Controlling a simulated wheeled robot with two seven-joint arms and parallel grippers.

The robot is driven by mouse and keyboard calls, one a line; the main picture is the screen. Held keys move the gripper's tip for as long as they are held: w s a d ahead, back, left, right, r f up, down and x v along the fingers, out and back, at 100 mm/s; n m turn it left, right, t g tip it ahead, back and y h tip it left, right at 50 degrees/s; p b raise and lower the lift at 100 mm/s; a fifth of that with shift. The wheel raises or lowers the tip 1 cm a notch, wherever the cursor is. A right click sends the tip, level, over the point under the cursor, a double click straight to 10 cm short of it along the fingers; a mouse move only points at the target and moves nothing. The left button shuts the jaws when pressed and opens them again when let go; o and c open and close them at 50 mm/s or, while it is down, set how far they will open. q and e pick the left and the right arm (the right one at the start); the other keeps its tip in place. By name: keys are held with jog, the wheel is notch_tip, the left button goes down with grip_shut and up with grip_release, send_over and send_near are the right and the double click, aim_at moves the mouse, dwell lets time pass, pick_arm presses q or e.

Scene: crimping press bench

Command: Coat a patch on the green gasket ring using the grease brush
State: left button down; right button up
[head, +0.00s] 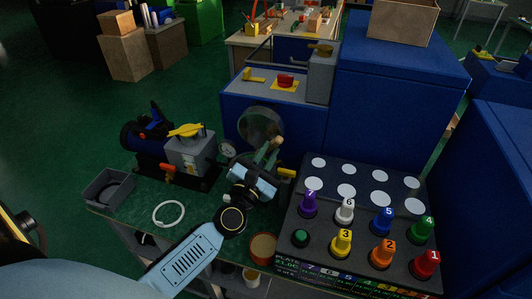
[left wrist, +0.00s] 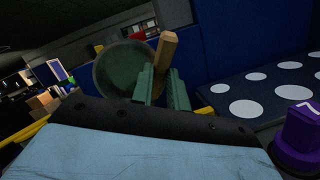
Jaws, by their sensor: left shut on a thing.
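My left gripper (head: 266,158) is shut on a slim thing with a wooden handle, which I take for the grease brush (head: 277,142). In the left wrist view the wooden handle (left wrist: 166,48) sticks up tilted between the green fingers (left wrist: 160,84). The bristles are hidden. The gripper is above the bench, left of the peg board. A thin ring (head: 168,214) lies flat on the green bench top, left of my forearm. It looks pale, nearly white, rather than clearly green. The gripper and brush are apart from it. My right gripper is not in view.
A grey tray (head: 107,189) with dark content stands at the bench's left end. A motor-like machine (head: 190,152) stands behind the ring. The peg board (head: 330,235) with numbered pegs fills the right. A round can (head: 263,247) stands near the front. Blue cabinets rise behind.

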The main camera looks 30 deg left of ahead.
pick_arm(q)
notch_tip(320, 180, up, 6)
jog(key=p, duration=0.5)
jog(key=shift+p, duration=0.35)
notch_tip(320, 180, up, 3)
jog(key=p, duration=0.3)
dwell(0.6)
jog(key=s+d+f+m+h+b, duration=0.1)
jog(key=s+d+f+b, duration=0.4)
jog(key=b, duration=0.4)
jog(key=shift+s+d+f+h, duration=0.35)
jog(key=shift+s+d, duration=0.35)
jog(key=shift+d, duration=0.55)
